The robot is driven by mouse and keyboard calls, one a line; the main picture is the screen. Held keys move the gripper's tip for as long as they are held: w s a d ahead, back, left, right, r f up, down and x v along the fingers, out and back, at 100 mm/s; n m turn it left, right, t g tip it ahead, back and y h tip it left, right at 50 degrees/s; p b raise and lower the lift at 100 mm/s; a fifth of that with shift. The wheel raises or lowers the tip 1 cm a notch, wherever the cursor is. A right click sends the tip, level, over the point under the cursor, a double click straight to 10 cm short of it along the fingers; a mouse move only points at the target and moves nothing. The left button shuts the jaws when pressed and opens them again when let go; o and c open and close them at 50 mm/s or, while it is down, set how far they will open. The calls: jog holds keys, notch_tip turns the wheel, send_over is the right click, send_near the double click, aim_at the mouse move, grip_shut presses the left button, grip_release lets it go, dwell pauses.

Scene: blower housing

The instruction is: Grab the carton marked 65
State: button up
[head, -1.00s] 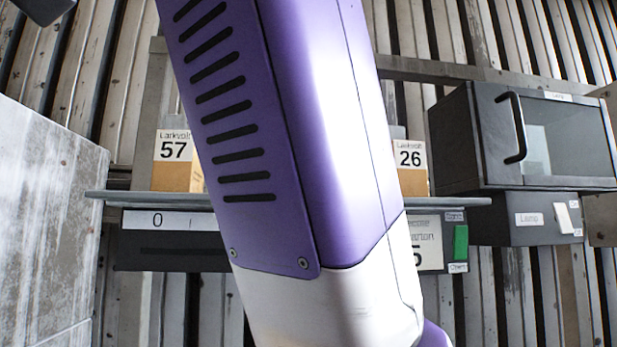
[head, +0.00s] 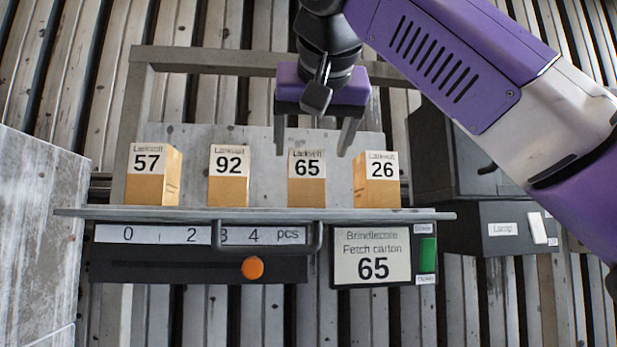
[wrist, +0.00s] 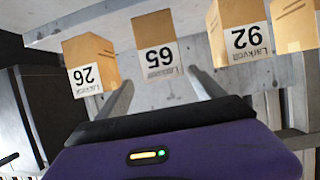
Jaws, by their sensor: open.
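The carton marked 65 (head: 307,190) stands upright on the shelf, third from the left in the head view, brown with a white label. In the wrist view the same carton (wrist: 158,60) appears upside down, in line with the space between my fingers. My gripper (head: 315,148) is open and empty, pointing down. A sign (head: 371,254) below the shelf reads "Fetch carton 65".
Cartons 57 (head: 152,188) and 92 (head: 228,190) stand to the left, and carton 26 (head: 377,192) close on the right, all on the shelf (head: 130,213). Below are a handle, an orange knob (head: 252,267) and a green switch (head: 428,254). A dark cabinet (head: 440,165) stands at the right.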

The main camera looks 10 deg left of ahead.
jog(key=x, duration=0.1)
jog(key=p+x, duration=0.1)
jog(key=x, duration=0.1)
jog(key=shift+w+a+p, duration=0.2)
jog(key=shift+a+p, duration=0.1)
jog(key=shift+p, duration=0.1)
jog(key=shift+w+a+f, duration=0.2)
jog(key=shift+w+f, duration=0.2)
jog(key=shift+w, duration=0.1)
jog(key=c, duration=1.7)
jog(key=shift+r, duration=0.2)
